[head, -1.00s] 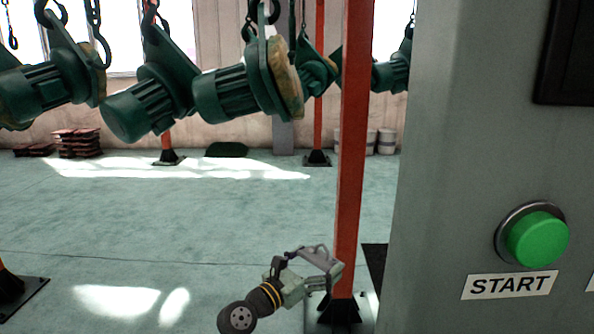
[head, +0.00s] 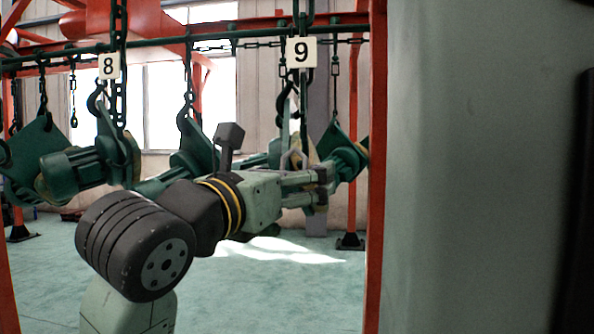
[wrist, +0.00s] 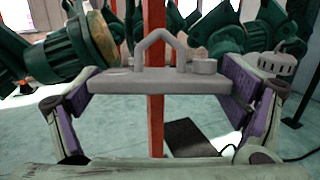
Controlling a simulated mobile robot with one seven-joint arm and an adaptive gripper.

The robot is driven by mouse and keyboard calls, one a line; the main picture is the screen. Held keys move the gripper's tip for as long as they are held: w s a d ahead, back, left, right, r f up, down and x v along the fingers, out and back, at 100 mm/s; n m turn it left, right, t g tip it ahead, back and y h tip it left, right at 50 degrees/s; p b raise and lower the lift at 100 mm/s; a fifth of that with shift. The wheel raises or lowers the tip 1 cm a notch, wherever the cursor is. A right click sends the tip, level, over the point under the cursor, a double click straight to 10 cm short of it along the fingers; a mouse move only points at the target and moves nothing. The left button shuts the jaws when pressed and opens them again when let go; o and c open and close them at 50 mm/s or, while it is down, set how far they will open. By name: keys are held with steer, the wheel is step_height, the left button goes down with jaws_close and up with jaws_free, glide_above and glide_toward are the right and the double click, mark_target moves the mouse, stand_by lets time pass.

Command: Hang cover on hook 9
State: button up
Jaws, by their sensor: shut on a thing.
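The cover is a flat grey plate (wrist: 110,83) with a raised loop handle on top and a small round boss at its right. My gripper (wrist: 164,90) is shut on it, with a purple pad at each end of the plate; the loop points up. In the head view my gripper (head: 320,188) is just below the number 9 sign (head: 301,52), and the cover is mostly hidden. A dark hook (head: 285,100) hangs under the sign, overlapping green parts behind. I cannot tell the gap between loop and hook.
The number 8 sign (head: 109,66) and its hook, carrying a green motor (head: 72,172), are at the left. More green parts (wrist: 70,55) hang behind the cover. An orange post (head: 376,200) and a grey cabinet (head: 470,200) stand at the right.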

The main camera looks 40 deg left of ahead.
steer(key=shift+s+r, duration=0.1)
steer(key=shift+r, duration=0.15)
steer(key=shift+w+a, duration=0.2)
steer(key=shift+w, duration=0.2)
steer(key=w+a+f, duration=0.3)
steer(key=w+a, duration=0.2)
steer(key=w, duration=0.4)
steer(key=shift+w+a, duration=0.3)
steer(key=shift+a, duration=0.1)
stand_by(1.0)
steer(key=shift+a+f, duration=0.1)
steer(key=shift+f, duration=0.3)
stand_by(0.5)
stand_by(0.4)
steer(key=o, duration=1.2)
